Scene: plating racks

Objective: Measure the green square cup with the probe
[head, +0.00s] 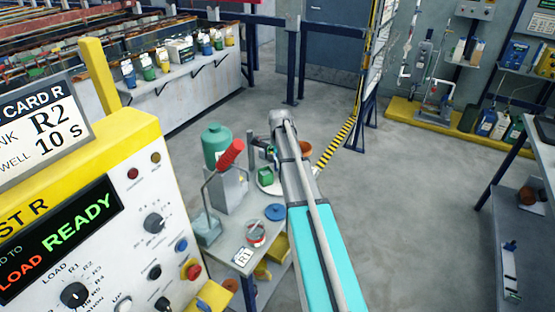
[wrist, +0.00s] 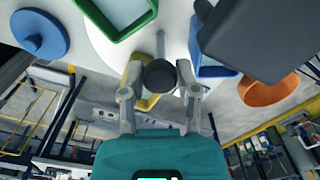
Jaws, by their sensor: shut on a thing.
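The green square cup (head: 265,175) stands on a white round plate on the bench, just left of my arm. It also shows in the wrist view, cut off by the top edge (wrist: 118,22). In the wrist view my gripper (wrist: 160,78) is shut on the probe (wrist: 161,76). The probe's dark round end faces the camera and a thin grey stem runs beyond it. The probe is beside the cup in this view, with no visible contact. My arm hides most of the gripper in the head view.
An orange round cup (wrist: 268,90), a blue item (wrist: 210,62), a yellow item (wrist: 146,98) and a dark grey block (wrist: 255,38) surround the gripper. A blue disc (head: 275,212) lies on the bench. The control panel (head: 130,215) stands at left. Open floor (head: 420,200) lies right.

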